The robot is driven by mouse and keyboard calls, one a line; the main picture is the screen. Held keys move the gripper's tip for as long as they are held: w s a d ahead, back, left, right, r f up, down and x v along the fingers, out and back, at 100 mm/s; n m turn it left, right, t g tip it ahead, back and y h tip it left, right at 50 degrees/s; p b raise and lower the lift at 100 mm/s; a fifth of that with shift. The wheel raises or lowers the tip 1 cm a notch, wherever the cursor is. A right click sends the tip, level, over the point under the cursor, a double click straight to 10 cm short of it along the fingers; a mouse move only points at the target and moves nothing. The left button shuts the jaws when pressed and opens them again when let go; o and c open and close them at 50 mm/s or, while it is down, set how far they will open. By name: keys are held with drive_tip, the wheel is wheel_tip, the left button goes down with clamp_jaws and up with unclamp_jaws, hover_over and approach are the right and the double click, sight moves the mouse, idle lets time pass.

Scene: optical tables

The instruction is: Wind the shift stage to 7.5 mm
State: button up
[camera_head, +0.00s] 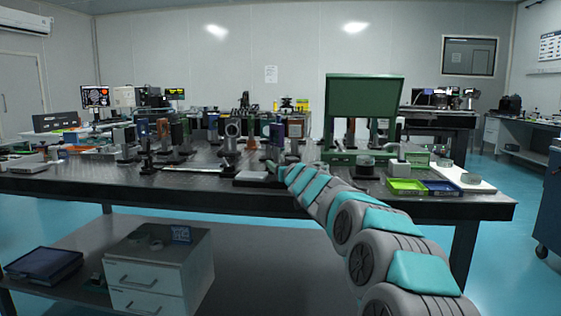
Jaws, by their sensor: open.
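My arm reaches from the lower right over the front edge of the optical table (120,181). My gripper (273,168) is at its far end, small and dark against the table. It is open. No knob or millimetre reading can be made out at this size. I cannot tell whether the gripper touches anything.
Upright optics mounts crowd the table behind the gripper. A large green-framed box (364,105) stands right of it. A green tray (407,187) and a blue tray (442,188) lie at the front right. A drawer cabinet (160,270) stands below the table.

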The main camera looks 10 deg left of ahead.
drive_tip(key=shift+c, duration=0.4)
clamp_jaws()
